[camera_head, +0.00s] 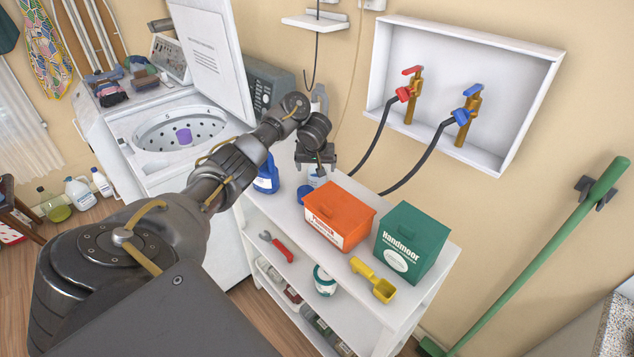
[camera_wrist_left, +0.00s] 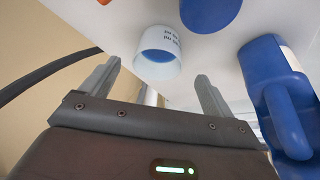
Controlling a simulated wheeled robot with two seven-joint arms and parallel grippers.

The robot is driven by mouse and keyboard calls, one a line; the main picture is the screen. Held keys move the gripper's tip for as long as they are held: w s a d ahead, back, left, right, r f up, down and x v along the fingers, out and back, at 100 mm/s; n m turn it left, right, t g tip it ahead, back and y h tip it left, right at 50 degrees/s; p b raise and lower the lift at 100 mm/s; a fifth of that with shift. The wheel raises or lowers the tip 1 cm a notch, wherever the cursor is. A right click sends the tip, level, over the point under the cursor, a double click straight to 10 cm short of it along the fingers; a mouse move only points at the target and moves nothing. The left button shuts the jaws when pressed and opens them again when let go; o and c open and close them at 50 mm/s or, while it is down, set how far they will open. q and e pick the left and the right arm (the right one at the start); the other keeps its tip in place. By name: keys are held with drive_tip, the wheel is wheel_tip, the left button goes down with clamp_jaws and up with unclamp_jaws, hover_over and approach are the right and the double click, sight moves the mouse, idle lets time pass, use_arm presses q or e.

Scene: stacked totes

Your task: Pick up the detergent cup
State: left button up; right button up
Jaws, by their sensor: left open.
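A white cup (camera_wrist_left: 160,65) with printed text and a blue inside stands on the white shelf top. In the wrist view it is ahead of my left gripper (camera_wrist_left: 158,72), in line with the gap between the fingers. My left gripper is open and empty. In the head view the left gripper (camera_head: 317,167) hangs over the shelf top and partly hides the pale cup (camera_head: 315,180). A blue jug (camera_head: 265,178) stands left of it, also seen in the wrist view (camera_wrist_left: 283,105). A round blue cap (camera_head: 305,194) lies close to the cup.
An orange box (camera_head: 338,213), a green box (camera_head: 411,240) and a yellow scoop (camera_head: 373,279) are on the shelf unit's right side. Hoses run down behind the gripper. The open washer (camera_head: 160,130) holds a purple cup (camera_head: 184,136).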

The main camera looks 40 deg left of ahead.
use_arm(q)
drive_tip(key=b+x, duration=0.2)
drive_tip(key=b, duration=0.1)
drive_tip(key=shift+w+f, duration=0.2)
drive_tip(key=shift+b+x, duration=0.3)
drive_tip(key=shift+x, duration=0.75)
drive_tip(key=shift+w+a+f, duration=0.15)
drive_tip(key=shift+w+a, duration=0.1)
drive_tip(key=shift+a, duration=0.05)
drive_tip(key=c, duration=1.1)
